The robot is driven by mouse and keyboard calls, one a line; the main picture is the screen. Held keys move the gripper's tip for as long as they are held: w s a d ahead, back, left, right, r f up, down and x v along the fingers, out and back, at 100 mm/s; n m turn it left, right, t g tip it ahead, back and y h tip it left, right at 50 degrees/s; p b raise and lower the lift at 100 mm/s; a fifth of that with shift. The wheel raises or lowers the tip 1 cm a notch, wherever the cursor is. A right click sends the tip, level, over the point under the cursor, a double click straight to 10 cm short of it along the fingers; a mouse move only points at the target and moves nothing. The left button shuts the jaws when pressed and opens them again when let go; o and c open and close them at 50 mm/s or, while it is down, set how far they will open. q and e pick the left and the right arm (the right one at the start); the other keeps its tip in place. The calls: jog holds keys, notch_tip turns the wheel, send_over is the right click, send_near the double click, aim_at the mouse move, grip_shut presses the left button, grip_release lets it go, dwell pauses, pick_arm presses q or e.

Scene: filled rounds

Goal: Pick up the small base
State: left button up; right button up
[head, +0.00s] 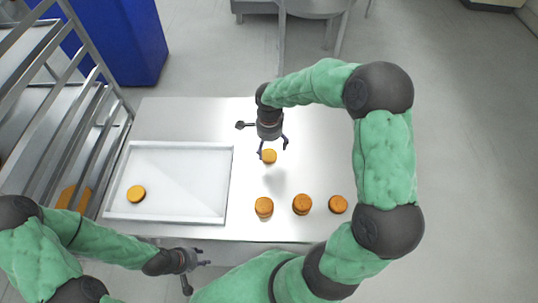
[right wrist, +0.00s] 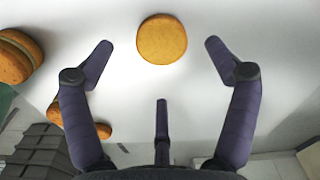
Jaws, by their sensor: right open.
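The small base (head: 269,156), a single flat golden-orange round, lies on the metal table. It also shows in the right wrist view (right wrist: 162,39), apart from the fingers and just beyond the gap between their tips. My right gripper (head: 273,149) is open and empty, pointing down above the small base. Its spread fingers (right wrist: 158,50) show in the right wrist view. My left gripper (head: 202,257) is low at the table's front edge, away from the small base, and how far its fingers are apart is unclear.
A white tray (head: 228,190) on the left holds one orange round (head: 136,194). Thicker rounds (head: 264,207), (head: 302,204) and (head: 338,204) stand in a row near the front edge. A metal rack (head: 97,55) stands left. The table behind the small base is clear.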

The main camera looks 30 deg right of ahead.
aim_at(269, 154)
notch_tip(269, 154, down, 5)
jog(key=shift+w+a+f+b, duration=0.1)
jog(key=shift+b, duration=0.5)
jog(key=c, duration=0.9)
